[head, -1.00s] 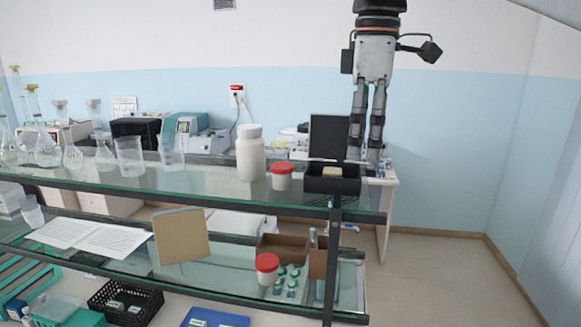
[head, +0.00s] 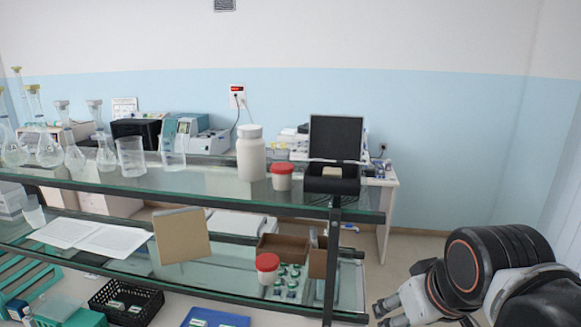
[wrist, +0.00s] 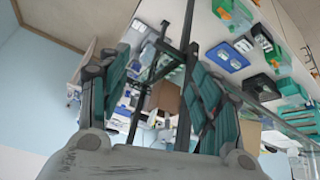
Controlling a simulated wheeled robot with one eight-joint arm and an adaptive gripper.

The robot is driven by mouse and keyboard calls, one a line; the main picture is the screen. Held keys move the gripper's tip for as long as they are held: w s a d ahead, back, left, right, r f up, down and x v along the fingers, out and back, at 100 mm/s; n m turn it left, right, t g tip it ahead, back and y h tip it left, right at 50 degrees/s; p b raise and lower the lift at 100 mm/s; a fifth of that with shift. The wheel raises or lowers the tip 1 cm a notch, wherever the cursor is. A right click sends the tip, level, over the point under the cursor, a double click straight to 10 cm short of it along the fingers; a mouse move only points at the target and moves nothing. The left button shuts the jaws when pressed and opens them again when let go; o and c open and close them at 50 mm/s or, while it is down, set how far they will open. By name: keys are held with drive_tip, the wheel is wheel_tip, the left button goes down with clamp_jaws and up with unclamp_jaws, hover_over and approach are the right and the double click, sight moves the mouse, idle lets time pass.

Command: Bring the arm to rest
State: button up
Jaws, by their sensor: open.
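My gripper (head: 388,309) is at the lower right in the head view, to the right of the glass shelf unit and clear of it. My arm is folded beside it and partly cut off by the picture edge. In the wrist view, my gripper (wrist: 150,100) has its two fingers apart with nothing held between them. The shelf and worktop show tilted behind the fingers there.
The glass shelf (head: 90,184) holds flasks, a white bottle (head: 250,155), a red-lidded jar (head: 282,176) and an open black box (head: 333,180). Below are a cardboard box (head: 285,246), a black basket (head: 125,303) and a blue tray (head: 215,318). Floor on the right is clear.

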wheel_tip(320, 180, down, 33)
drive_tip(key=s+m+t+b, duration=0.1)
drive_tip(key=s+m+b, duration=0.1)
drive_tip(key=b, duration=2.5)
drive_tip(key=shift+s+d+r, duration=0.15)
drive_tip(key=shift+s+d, duration=0.2)
drive_tip(key=shift+d, duration=0.05)
